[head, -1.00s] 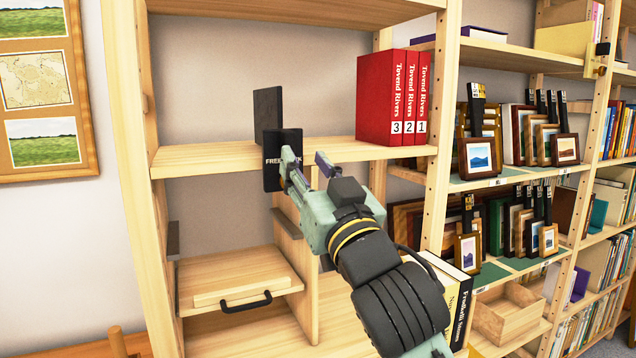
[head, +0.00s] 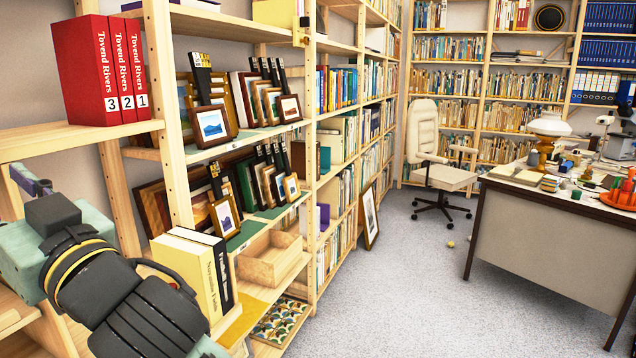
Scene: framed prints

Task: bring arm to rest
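My gripper (head: 30,181) is at the left edge of the head view, in front of the wooden shelf unit (head: 127,200). Its finger ends show only in part, as small purple-grey pieces near the left edge, and whether anything is between them cannot be seen. My dark wrist and forearm run from there down to the bottom edge.
Framed prints (head: 212,125) stand on the green-lined shelves, with more below (head: 224,217). Thick books (head: 195,265) stand beside my forearm. An empty wooden box (head: 270,258) is on a low shelf.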

